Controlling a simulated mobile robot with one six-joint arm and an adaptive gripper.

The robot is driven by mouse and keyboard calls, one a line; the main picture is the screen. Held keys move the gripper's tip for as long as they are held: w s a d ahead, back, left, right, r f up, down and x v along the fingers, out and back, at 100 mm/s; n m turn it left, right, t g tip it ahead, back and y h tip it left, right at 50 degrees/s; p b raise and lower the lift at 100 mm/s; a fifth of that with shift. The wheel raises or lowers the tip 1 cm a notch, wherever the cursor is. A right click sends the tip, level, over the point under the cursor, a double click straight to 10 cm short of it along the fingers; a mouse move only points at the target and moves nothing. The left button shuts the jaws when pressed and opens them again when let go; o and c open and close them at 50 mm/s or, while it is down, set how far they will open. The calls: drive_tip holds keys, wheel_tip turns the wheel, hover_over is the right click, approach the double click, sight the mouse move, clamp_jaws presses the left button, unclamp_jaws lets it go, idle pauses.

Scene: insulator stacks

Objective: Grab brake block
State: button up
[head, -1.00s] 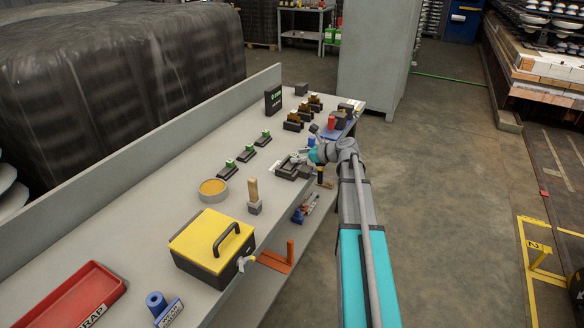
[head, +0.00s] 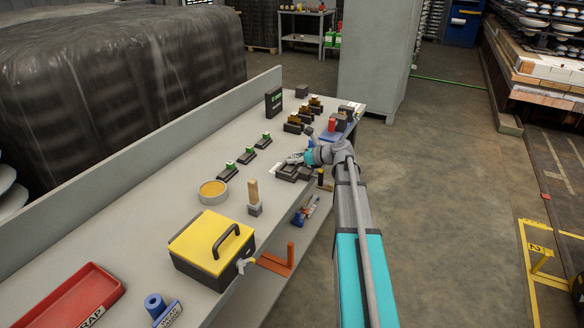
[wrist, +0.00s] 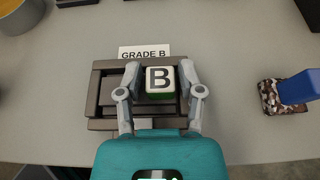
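A block with a white top marked "B" and green sides (wrist: 160,83) sits at the right part of a dark tray (wrist: 108,117) in the wrist view. A "GRADE B" label (wrist: 144,52) lies behind the tray. I see nothing marked as a brake block. My gripper (wrist: 160,72) is over the tray with one finger on each side of the B block. Narrow gaps seem to show between fingers and block, so it looks open. In the head view my gripper (head: 297,159) is low over the dark tray (head: 286,175) near the bench's front edge and hides the block.
Several small dark holders with green-topped blocks (head: 249,156) or amber pieces (head: 293,124) stand behind. A round yellow dish (head: 213,191), a wooden-handled tool (head: 254,196) and a yellow-lidded box (head: 212,243) stand nearer. A speckled brown piece with a blue part (wrist: 290,92) lies right of the tray.

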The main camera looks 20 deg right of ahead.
clamp_jaws()
drive_tip(key=shift+r, duration=0.15)
wheel_tip(320, 180, up, 3)
drive_tip(key=p, duration=0.3)
drive_tip(key=s+a+r+p, duration=0.2)
drive_tip(key=s+r+p, duration=0.7)
drive_tip(key=s, duration=0.4)
drive_tip(key=shift+s+a+r+p, duration=0.35)
drive_tip(key=shift+s+r+p, duration=0.05)
drive_tip(key=shift+p, duration=0.1)
